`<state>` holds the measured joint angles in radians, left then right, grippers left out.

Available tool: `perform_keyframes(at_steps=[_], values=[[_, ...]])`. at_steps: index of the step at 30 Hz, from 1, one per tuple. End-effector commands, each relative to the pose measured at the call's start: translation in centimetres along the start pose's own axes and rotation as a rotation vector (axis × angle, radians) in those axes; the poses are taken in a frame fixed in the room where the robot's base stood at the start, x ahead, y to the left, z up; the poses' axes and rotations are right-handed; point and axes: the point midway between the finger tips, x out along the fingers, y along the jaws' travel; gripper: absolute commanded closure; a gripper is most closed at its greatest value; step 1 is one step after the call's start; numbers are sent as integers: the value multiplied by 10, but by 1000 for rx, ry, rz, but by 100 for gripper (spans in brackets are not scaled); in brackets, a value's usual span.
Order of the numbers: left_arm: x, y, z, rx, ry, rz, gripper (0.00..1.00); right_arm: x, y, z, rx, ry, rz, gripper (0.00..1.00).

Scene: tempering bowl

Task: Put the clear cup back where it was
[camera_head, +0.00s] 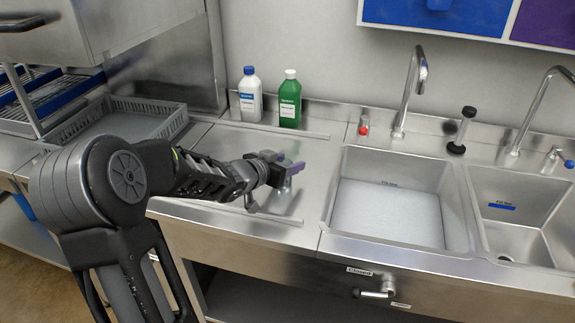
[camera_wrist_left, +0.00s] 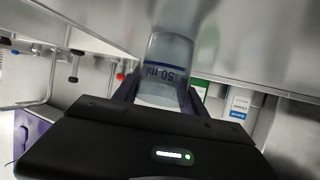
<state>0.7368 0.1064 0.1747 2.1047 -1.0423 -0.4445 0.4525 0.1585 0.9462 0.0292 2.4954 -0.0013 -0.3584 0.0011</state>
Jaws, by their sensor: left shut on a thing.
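The clear cup (camera_wrist_left: 168,70) shows in the left wrist view. It is see-through, with a blue band and a blue "50 ml" mark. My left gripper (camera_head: 286,177) is shut on it, one finger on each side of the cup. In the head view the gripper is over the steel drainboard (camera_head: 222,160), left of the sinks. The cup can hardly be made out there, as it is small and partly behind the fingers. I cannot tell whether the cup touches the drainboard. My right gripper is in neither view.
A white bottle (camera_head: 250,94) and a green bottle (camera_head: 289,99) stand at the back of the drainboard. To the right are two sinks (camera_head: 455,200) with tall taps (camera_head: 411,90). A grey rack (camera_head: 150,106) is at the left. The drainboard around the gripper looks clear.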

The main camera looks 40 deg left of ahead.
Motion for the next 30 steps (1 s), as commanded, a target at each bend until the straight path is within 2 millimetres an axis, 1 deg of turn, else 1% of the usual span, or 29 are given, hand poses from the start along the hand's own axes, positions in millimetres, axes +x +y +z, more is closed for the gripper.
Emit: perform_keyframes(at_steps=[3,8,9,15,16,23,26,30], values=[[0,0,-1,0,0,0,100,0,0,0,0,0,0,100],[2,0,4,0,0,0,100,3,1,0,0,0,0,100],[1,0,3,0,0,0,48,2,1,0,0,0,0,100],[1,0,2,0,0,0,31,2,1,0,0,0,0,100],[1,0,2,0,0,0,29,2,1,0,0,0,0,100],[1,0,2,0,0,0,29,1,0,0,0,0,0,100],[-1,0,-1,0,0,0,29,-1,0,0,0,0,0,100],[-13,0,-2,3,-1,-2,29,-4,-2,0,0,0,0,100]])
